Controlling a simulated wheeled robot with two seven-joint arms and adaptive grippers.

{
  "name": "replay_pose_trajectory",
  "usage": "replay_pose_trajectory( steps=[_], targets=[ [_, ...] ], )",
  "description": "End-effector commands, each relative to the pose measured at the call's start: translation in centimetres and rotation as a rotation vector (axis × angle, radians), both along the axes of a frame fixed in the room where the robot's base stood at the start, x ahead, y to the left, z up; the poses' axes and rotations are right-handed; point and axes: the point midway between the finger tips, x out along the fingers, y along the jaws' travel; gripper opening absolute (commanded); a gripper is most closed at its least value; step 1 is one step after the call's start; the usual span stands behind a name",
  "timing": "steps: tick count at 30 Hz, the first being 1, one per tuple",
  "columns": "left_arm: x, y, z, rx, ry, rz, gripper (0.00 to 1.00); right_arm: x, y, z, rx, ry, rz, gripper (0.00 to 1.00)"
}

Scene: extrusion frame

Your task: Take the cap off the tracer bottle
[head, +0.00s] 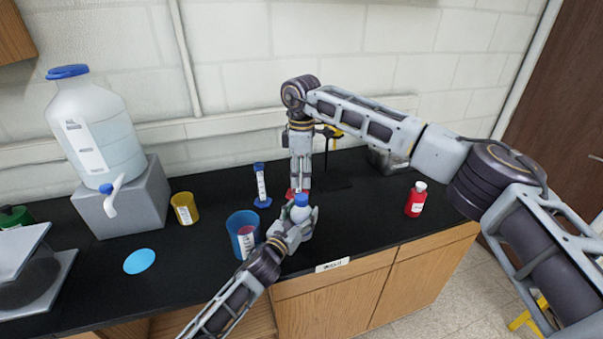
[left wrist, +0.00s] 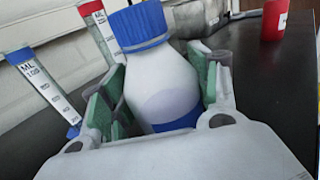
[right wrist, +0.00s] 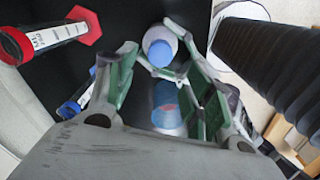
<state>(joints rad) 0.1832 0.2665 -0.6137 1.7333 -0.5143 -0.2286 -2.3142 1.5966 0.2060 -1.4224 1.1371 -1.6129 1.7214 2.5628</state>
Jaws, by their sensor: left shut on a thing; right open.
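The tracer bottle, taken to be the white bottle (left wrist: 160,78) with a ribbed blue cap (left wrist: 137,25), stands between the fingers of my left gripper (left wrist: 158,95), which is shut on its body. In the head view the blue cap (head: 300,200) shows above my left gripper (head: 294,224), near the counter's front. The cap is on the bottle. My right gripper (right wrist: 157,60) is open. In its wrist view the bottle (right wrist: 160,45) appears near the fingertips. Whether the fingers surround the cap or touch it I cannot tell. In the head view the right fingertips are mostly hidden.
A blue cup (head: 242,233) stands left of the bottle. A blue-based cylinder (head: 261,186) and a red-topped cylinder (left wrist: 100,28) stand close behind. A red bottle (head: 416,199) with a white cap is to the right. A yellow cup (head: 185,208) and a large jug (head: 97,130) are farther left.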

Motion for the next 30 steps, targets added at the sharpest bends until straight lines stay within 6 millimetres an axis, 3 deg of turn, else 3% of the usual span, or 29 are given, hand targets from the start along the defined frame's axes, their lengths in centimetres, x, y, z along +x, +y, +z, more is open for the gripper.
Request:
replay_pose_trajectory(
  steps=[17,30],
  targets=[
    [0.0,0.0,0.0,0.000,0.000,0.000,0.00,0.0,0.0,-0.3,0.000,0.001,-0.017,0.52],
    [0.0,0.0,0.0,0.000,0.000,0.000,0.00,0.0,-0.1,-4.0,-0.001,0.002,-0.017,0.52]
  ],
)
